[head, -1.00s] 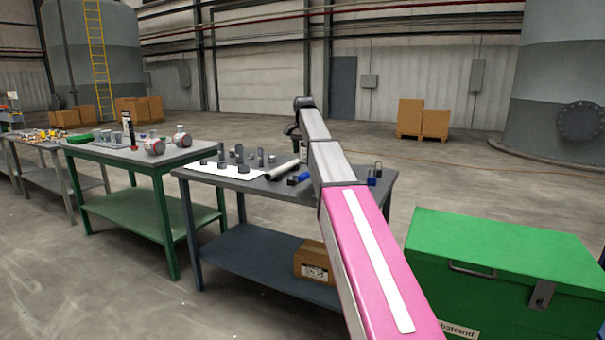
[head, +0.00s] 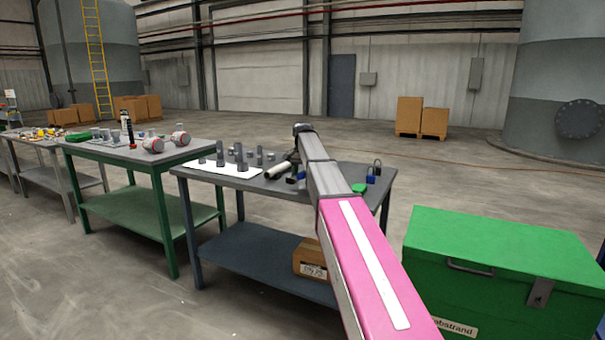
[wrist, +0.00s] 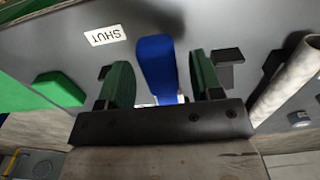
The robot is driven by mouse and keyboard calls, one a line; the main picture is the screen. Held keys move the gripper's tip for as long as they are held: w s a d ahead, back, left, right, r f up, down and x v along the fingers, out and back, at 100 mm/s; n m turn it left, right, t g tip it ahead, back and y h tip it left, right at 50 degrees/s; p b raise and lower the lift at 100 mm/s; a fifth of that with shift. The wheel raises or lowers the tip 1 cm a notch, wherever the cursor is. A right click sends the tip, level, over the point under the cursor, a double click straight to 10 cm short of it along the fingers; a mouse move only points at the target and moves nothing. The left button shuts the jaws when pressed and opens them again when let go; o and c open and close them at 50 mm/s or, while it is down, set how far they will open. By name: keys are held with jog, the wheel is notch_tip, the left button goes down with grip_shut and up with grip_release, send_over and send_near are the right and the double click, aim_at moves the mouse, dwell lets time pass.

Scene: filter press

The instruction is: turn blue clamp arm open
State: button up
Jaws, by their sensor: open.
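The blue clamp arm (wrist: 157,65) shows in the wrist view as a blue bar between the two dark green fingers of my gripper (wrist: 160,78). The fingers are open, one on each side of it, with visible gaps, and I see no grip on it. Its lower end is hidden behind the dark gripper body. A white label reading "SHUT" (wrist: 106,36), upside down in this view, lies left of the bar. In the head view my arm reaches over the dark grey table (head: 232,181) and hides much of that spot.
A pale roll (wrist: 284,82) lies right of the fingers, beside a dark block (wrist: 229,55). A green piece (wrist: 58,89) is at the left. Blue padlocks (head: 371,177) stand on the table's right side. A green chest (head: 500,260) stands at the right.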

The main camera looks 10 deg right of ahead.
grip_shut()
jog(key=shift+w+d+r+g+y, duration=0.1)
jog(key=shift+w+r+g+y, duration=0.2)
jog(key=shift+r, duration=0.35)
jog(key=shift+w+d+r+g+y, duration=0.15)
jog(key=shift+r+g, duration=0.2)
jog(key=shift+r, duration=0.3)
jog(key=shift+w+r+g+y, duration=0.1)
jog(key=shift+r+g+y, duration=0.2)
jog(key=shift+r, duration=0.35)
jog(key=shift+r+g, duration=0.25)
jog(key=shift+r, duration=0.25)
